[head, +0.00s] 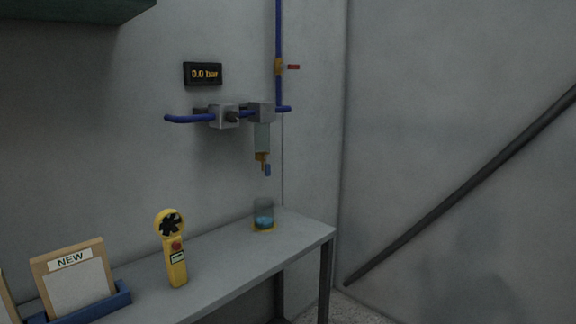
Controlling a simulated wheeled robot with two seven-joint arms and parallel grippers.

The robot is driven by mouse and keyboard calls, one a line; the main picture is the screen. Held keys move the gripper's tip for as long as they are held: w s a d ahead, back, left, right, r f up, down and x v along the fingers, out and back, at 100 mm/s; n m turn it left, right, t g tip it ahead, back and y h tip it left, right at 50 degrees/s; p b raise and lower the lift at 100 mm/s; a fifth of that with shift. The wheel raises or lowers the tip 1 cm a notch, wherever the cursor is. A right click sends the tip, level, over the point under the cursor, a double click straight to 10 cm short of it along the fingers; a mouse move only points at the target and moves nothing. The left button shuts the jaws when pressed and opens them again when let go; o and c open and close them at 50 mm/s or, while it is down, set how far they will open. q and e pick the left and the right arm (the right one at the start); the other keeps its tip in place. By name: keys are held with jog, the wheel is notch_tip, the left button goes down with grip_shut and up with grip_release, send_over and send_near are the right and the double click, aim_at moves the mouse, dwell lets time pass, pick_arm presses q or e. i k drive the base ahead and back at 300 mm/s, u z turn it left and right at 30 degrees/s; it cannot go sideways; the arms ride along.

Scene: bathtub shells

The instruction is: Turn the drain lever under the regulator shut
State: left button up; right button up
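The regulator (224,116) is a grey block with a dark knob, set in a blue pipe on the wall. To its right is a second grey block (261,112) with a clear bowl (262,137) hanging under it. A brass drain fitting (261,158) is at the bowl's bottom. A small blue drain lever (268,170) hangs down beside the fitting, on its right. It is too small to tell more of its state. Neither of my grippers is in view.
A glass with blue liquid (264,216) stands on the grey bench (230,257) below the drain. A yellow handheld meter (172,248) and a framed "NEW" card (76,280) in a blue holder stand left. A gauge (203,74) reads 0.0 bar. A dark diagonal rail (460,188) is right.

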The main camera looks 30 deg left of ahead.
aim_at(268, 157)
jog(key=i, duration=0.95)
jog(key=u, duration=0.3)
